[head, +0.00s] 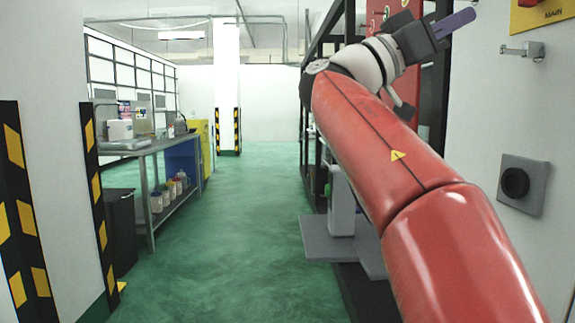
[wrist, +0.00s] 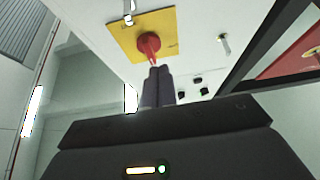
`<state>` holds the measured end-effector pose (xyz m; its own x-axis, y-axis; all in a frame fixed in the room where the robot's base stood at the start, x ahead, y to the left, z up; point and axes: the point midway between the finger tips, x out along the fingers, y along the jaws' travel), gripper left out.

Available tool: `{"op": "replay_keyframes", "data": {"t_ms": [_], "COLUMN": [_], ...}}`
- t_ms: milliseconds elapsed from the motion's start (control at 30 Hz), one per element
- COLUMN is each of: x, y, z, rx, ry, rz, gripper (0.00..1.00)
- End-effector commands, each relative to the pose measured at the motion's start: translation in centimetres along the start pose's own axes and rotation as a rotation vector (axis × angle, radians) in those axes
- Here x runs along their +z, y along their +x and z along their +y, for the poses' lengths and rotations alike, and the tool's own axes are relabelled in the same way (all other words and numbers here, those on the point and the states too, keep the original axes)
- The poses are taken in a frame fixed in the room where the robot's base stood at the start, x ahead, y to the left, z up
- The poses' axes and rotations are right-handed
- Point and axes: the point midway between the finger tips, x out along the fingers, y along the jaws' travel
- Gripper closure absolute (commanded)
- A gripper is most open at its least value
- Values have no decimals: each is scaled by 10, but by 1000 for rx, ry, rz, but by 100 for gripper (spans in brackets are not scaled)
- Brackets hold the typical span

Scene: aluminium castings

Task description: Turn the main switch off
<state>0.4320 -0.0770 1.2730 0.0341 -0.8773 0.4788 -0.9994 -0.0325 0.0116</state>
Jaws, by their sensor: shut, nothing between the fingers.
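The main switch is a red rotary handle (head: 530,3) on a yellow plate (head: 552,17) on the white wall, cut off at the top right of the head view. In the wrist view the red handle (wrist: 149,43) sits in the middle of the yellow plate (wrist: 120,33). My gripper (head: 468,20) is shut and empty, left of the plate in the head view. In the wrist view the gripper's fingertips (wrist: 158,70) lie just below the handle and overlap its lower end. I cannot tell whether they touch it. The handle's exact setting is unclear.
A metal hasp (head: 523,50) and a grey box with a black round knob (head: 515,182) are on the wall below the switch. Black sockets (wrist: 197,80) show in the wrist view. A workbench (head: 165,145) stands at left. The green floor between is clear.

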Motion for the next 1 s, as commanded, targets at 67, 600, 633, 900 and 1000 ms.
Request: {"op": "replay_keyframes", "data": {"t_ms": [67, 600, 633, 900, 1000], "x": [3, 32, 33, 34, 34], "y": [6, 57, 58, 63, 63], "z": [0, 0, 0, 0, -1], "rx": [7, 6, 5, 5, 4], "ry": [9, 11, 11, 11, 11], "rz": [2, 2, 2, 2, 2], "gripper": [100, 100, 100, 100, 100]}}
